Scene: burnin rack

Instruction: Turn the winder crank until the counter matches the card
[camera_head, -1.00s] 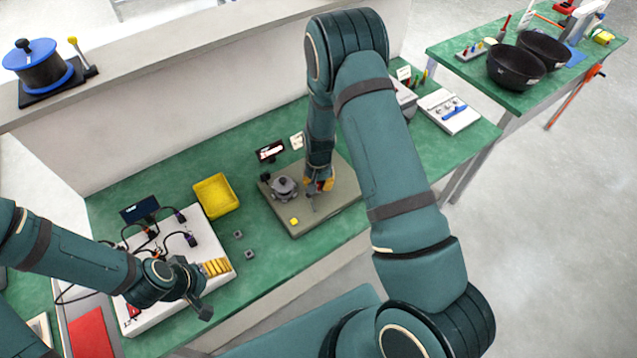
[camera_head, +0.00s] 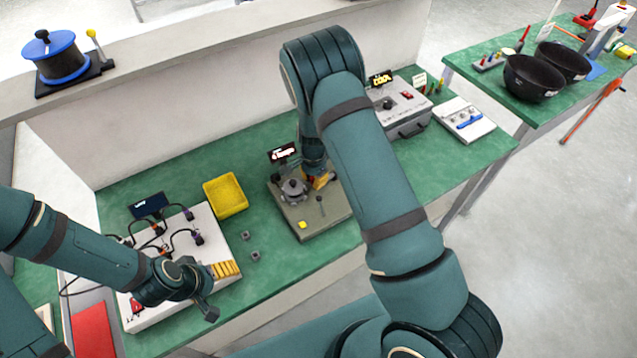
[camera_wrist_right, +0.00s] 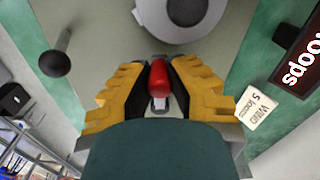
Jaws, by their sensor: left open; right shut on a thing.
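The winder's grey base (camera_head: 310,226) stands on the green bench, with a round grey drum (camera_head: 293,190) on it. My right gripper (camera_head: 321,180) is beside the drum, on its far right side. In the right wrist view it (camera_wrist_right: 160,85) is shut on the red crank knob (camera_wrist_right: 159,76). The counter (camera_head: 284,152) is a dark display behind the drum; it seems to read "4 loops", but the digit is small. The white card (camera_wrist_right: 252,107) in the wrist view reads "WIND 5 loops". My left gripper (camera_head: 208,300) is open, low over the white box's front edge.
A thin upright post (camera_head: 320,204) and a small yellow block (camera_head: 303,225) are on the base. A yellow tray (camera_head: 226,196) and the white cabled box (camera_head: 210,242) are to the left. A grey instrument (camera_head: 398,107) stands to the right.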

